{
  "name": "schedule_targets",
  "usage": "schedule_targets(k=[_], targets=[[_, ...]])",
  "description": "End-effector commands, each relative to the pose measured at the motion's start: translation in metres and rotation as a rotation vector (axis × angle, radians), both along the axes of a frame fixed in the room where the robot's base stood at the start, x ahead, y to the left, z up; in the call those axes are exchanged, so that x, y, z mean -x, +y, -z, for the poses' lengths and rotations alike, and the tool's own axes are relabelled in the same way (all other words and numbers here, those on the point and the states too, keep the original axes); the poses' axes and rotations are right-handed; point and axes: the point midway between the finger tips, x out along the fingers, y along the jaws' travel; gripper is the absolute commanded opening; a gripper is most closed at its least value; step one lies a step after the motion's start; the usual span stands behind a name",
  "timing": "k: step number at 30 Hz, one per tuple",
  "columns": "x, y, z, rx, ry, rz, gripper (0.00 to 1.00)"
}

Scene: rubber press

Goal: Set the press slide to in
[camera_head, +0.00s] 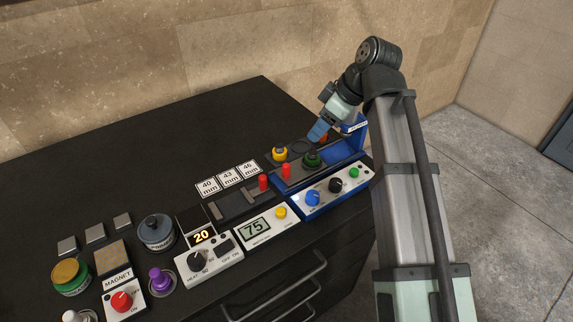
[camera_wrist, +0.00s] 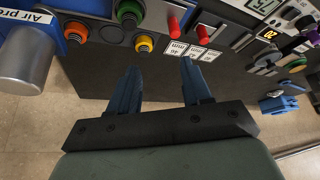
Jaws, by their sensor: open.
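The blue air press (camera_head: 342,152) stands at the right end of the dark bench, partly behind my arm. In the wrist view its silver cylinder (camera_wrist: 27,62) with an "Air pr..." label is at the left edge. I cannot tell which part is the press slide or its position. Two red handles (camera_head: 286,171) (camera_head: 263,183) stand beside the press; they also show in the wrist view (camera_wrist: 203,35). My gripper (camera_head: 317,132) has blue fingers and is open and empty above the back of the press area. In the wrist view the fingers (camera_wrist: 161,82) are spread over the dark bench top.
Orange, green (camera_head: 312,159) and yellow (camera_head: 280,154) round pieces sit near the press. A blue-framed control panel (camera_head: 333,191) is in front. Number cards (camera_head: 229,177), a display box (camera_head: 254,227) and a heater box (camera_head: 208,262) stand left. The back left bench is clear.

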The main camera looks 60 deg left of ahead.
Motion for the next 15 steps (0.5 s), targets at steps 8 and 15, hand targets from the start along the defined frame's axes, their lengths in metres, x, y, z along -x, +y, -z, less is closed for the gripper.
schedule_targets(k=[8, 15], targets=[[0.033, 0.008, 0.009, 0.076, -0.041, -0.062, 0.48], [0.039, 0.014, 0.028, 0.080, -0.042, -0.064, 0.48]])
